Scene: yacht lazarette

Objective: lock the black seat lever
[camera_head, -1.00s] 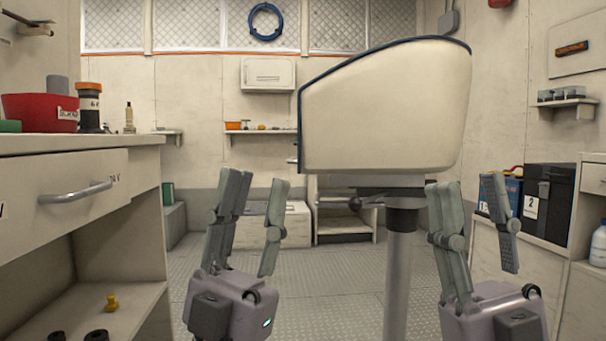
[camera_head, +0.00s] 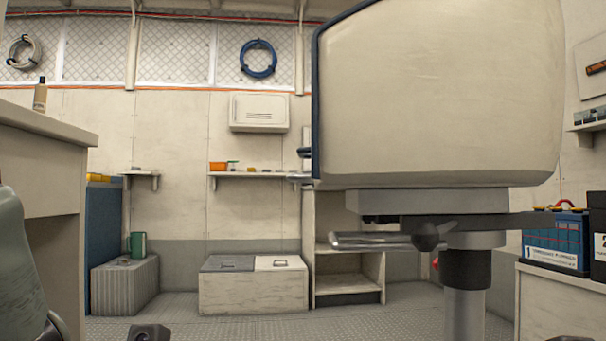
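The cream seat (camera_head: 440,100) with dark blue piping fills the upper right, on a grey post (camera_head: 465,312) with a black collar. Under it, a dark lever with a black knob (camera_head: 428,237) sits near the top of the post, overlapping the end of a silver horizontal bar (camera_head: 368,241). Whether the lever is locked cannot be told. A grey-green part, apparently of my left gripper (camera_head: 22,275), is cut off at the left edge. My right gripper is not recognisable; only a dark sliver shows at the bottom right edge. No gripper touches the lever.
A counter (camera_head: 40,150) stands at the left. A battery (camera_head: 555,241) sits on a white cabinet (camera_head: 560,300) at the right. A low locker (camera_head: 253,290), a ribbed box (camera_head: 125,287) and an open shelf unit (camera_head: 348,285) stand at the back. Floor shows between them and me.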

